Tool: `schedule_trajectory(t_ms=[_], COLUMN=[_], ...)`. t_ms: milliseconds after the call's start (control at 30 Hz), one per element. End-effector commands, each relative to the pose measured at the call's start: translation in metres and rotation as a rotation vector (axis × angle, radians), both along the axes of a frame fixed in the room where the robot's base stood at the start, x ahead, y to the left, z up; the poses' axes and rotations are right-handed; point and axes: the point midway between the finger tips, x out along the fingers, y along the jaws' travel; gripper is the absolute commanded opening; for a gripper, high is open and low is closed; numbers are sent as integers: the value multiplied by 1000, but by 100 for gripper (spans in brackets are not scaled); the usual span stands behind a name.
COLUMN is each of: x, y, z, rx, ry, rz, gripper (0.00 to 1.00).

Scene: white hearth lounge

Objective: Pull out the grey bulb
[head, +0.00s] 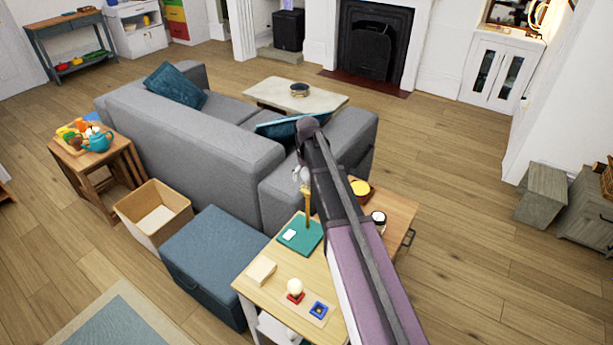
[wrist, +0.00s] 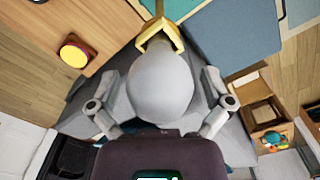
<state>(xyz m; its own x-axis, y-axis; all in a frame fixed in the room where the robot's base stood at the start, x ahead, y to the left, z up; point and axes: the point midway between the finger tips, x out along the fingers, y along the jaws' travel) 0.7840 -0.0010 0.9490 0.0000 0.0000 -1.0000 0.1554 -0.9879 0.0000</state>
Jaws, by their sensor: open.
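The grey bulb (wrist: 160,88) sits in the gold socket (wrist: 160,45) of a lamp, large in the middle of the wrist view. My gripper (wrist: 162,78) is open, with one finger on each side of the bulb; whether either finger touches it I cannot tell. In the head view the lamp's gold stem (head: 307,204) rises from a green base (head: 300,236) on the wooden table, and my gripper (head: 301,174) is at its top. My arm hides part of the lamp and the table there.
A pale bulb (head: 295,286) stands in a red holder beside a blue holder (head: 318,309) on the table. A cream block (head: 261,270), a yellow-topped round item (head: 360,188) and a dark-rimmed jar (head: 378,218) stand nearby. The grey sofa (head: 205,135) is close behind.

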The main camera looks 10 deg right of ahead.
Motion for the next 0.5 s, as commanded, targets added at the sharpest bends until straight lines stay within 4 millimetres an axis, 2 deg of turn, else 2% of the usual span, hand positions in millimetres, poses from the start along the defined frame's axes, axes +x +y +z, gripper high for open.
schedule_trajectory(t_ms=[267, 367, 500], x=[0, 0, 0], y=[0, 0, 0], z=[0, 0, 0], rx=[0, 0, 0], ry=[0, 0, 0], rz=[0, 0, 0], gripper=[100, 73, 32])
